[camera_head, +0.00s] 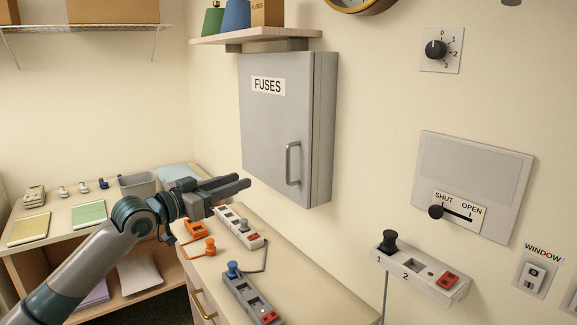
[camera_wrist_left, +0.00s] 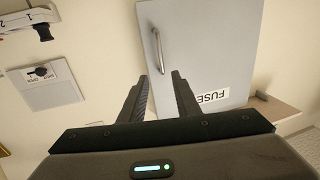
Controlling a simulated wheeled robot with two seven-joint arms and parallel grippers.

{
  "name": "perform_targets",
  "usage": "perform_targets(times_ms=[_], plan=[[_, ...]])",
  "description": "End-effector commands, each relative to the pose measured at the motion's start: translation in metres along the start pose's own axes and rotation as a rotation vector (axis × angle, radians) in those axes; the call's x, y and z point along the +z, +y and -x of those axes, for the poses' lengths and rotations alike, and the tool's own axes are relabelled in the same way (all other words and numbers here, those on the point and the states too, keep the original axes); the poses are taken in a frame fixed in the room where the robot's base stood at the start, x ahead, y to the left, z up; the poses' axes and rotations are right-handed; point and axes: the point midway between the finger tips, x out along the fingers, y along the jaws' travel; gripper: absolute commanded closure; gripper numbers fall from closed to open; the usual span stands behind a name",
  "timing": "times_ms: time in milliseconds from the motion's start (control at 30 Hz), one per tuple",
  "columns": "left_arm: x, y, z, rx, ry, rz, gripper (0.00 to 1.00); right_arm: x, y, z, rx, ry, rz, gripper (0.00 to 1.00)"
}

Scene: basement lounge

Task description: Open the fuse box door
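The grey fuse box (camera_head: 323,130) hangs on the wall, with a door (camera_head: 270,130) that looks closed and carries a FUSES label (camera_head: 268,86). A vertical bar handle (camera_head: 292,163) is at the door's lower right. My left gripper (camera_head: 241,183) is to the left of the handle and below the door's lower left part, apart from the handle. In the left wrist view the handle (camera_wrist_left: 158,50) lies beyond my fingers (camera_wrist_left: 162,78), which are spread with nothing between them. The view there is upside down. My right gripper is not in view.
Below the box a counter (camera_head: 325,285) holds power strips (camera_head: 250,298) and an orange plug (camera_head: 210,246). A shelf (camera_head: 255,34) is just above the box. A slider panel (camera_head: 473,185) and a wall socket strip (camera_head: 420,272) are at right. Space before the door is clear.

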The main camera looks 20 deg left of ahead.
Motion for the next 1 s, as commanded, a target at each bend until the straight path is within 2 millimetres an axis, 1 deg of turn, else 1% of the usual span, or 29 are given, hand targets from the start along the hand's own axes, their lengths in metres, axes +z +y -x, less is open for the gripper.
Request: perform_targets(times_ms=[267, 467, 667, 1000], plan=[[0.0, 0.0, -0.003, -0.001, 0.0, 0.001, 0.71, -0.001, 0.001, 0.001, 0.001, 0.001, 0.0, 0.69], [-0.001, -0.001, -0.016, -0.002, 0.001, 0.003, 0.71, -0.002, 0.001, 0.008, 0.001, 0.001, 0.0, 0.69], [-0.003, -0.001, -0.044, -0.002, 0.001, 0.004, 0.71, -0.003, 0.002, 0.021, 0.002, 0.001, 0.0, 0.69], [-0.004, -0.001, -0.106, -0.001, 0.0, 0.004, 0.71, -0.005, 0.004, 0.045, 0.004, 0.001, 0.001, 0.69]])
